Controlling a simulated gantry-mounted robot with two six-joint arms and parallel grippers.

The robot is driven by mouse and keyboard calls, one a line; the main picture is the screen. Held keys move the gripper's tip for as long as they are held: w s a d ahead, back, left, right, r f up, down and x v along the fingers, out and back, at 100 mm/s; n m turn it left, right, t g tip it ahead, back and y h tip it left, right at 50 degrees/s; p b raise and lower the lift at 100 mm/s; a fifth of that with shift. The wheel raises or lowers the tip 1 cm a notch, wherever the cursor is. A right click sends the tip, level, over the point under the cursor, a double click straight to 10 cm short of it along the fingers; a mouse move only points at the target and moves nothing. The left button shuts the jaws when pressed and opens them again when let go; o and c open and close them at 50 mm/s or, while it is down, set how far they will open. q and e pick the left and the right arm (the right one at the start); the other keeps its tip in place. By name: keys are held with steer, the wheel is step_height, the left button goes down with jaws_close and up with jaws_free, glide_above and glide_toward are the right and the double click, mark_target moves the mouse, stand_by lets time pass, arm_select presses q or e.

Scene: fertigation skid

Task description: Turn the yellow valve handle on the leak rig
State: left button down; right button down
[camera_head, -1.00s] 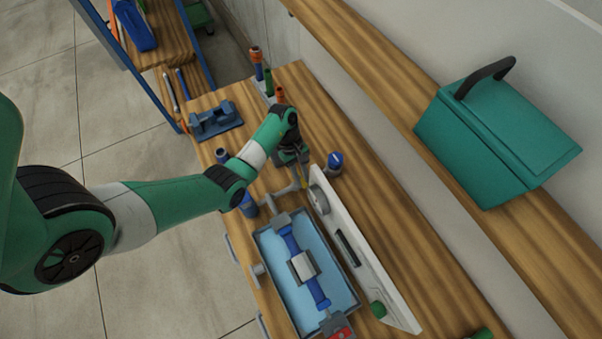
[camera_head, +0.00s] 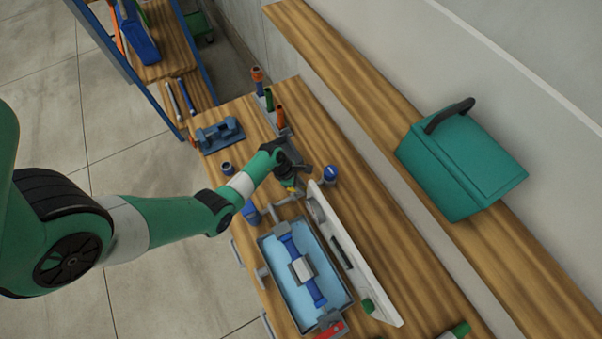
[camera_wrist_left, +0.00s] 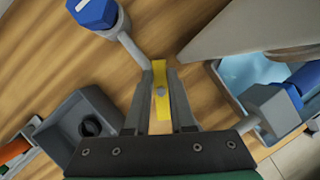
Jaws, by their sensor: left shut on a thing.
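The yellow valve handle (camera_wrist_left: 160,74) is a flat bar standing between the fingers of my left gripper (camera_wrist_left: 161,88) in the left wrist view. The fingers are shut on it from both sides. In the head view my left gripper (camera_head: 292,187) is at the far end of the leak rig, and only a small yellow bit shows there. The leak rig has a light blue tray (camera_head: 280,287) with a blue pipe (camera_head: 288,245) and a grey clamp over it. My right gripper is not in view.
A pale upright panel (camera_head: 372,277) stands close along the tray's right side. A blue-capped fitting (camera_head: 330,174) is near the gripper. A grey-blue holder (camera_head: 220,133) and a rack of coloured tools (camera_head: 268,105) are farther back. A teal box (camera_head: 460,160) sits on the shelf.

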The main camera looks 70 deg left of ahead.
arm_select(q)
steer(key=n+p, duration=0.1)
steer(key=n+y+p, duration=0.1)
steer(key=n+p, duration=0.3)
steer(key=shift+a+r+y, duration=0.2)
steer(key=shift+r+y, duration=0.1)
steer(key=shift+y, duration=0.1)
steer(key=shift+a+f+n+t+y+p, duration=0.15)
steer(key=shift+f+n+t+y+p, duration=0.2)
steer(key=shift+n+p, duration=0.6)
steer(key=shift+r, duration=0.1)
steer(key=c, duration=0.8)
jaws_free()
steer(key=shift+o, duration=0.2)
